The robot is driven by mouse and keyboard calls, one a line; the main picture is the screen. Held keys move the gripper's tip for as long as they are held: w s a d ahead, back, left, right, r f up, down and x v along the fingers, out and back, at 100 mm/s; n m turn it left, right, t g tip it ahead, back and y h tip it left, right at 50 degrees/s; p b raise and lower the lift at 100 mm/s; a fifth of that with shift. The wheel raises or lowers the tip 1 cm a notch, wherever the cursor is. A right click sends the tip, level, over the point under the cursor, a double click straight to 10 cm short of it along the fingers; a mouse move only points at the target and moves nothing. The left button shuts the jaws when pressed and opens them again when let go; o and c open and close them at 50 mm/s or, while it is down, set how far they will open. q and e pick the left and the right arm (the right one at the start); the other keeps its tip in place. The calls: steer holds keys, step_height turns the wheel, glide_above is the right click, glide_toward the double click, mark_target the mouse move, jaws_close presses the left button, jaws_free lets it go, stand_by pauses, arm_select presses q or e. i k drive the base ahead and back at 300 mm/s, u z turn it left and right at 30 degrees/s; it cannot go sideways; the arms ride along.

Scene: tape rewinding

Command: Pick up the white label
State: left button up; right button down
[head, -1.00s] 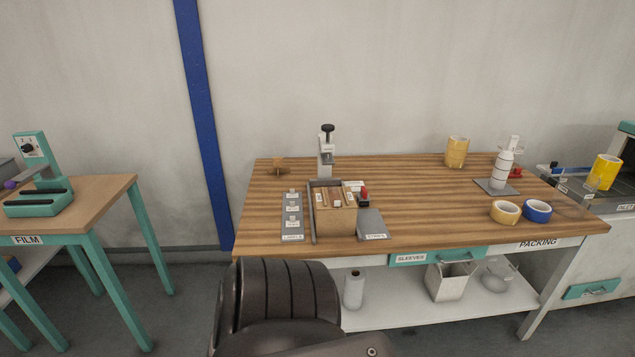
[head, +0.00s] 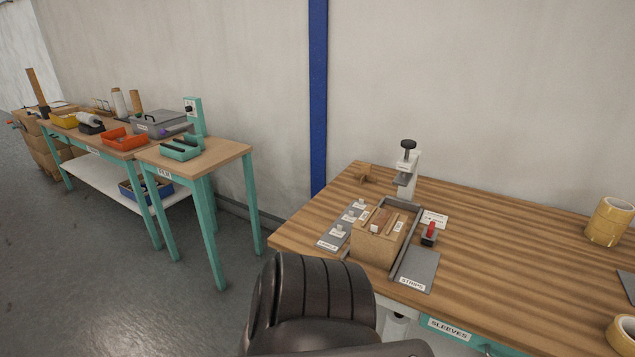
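Small white labels (head: 349,217) sit in a row on the grey labels plate (head: 328,239), near the left end of the wooden packing table. Which of them is the task's white label I cannot tell. The plate lies just left of a brown box (head: 376,247) in a grey frame. Neither of my grippers shows in the head view.
The packing table (head: 480,245) has a clamp-like stand (head: 407,165), a grey strips plate (head: 417,268), a red-handled tool (head: 430,232) and yellow tape rolls (head: 609,220). A teal-legged table (head: 222,152) stands left. Grey floor (head: 120,280) is open between.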

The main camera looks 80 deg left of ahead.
mark_target(339, 233)
steer(key=u, duration=0.95)
steer(key=i, duration=0.8)
steer(key=u, duration=0.95)
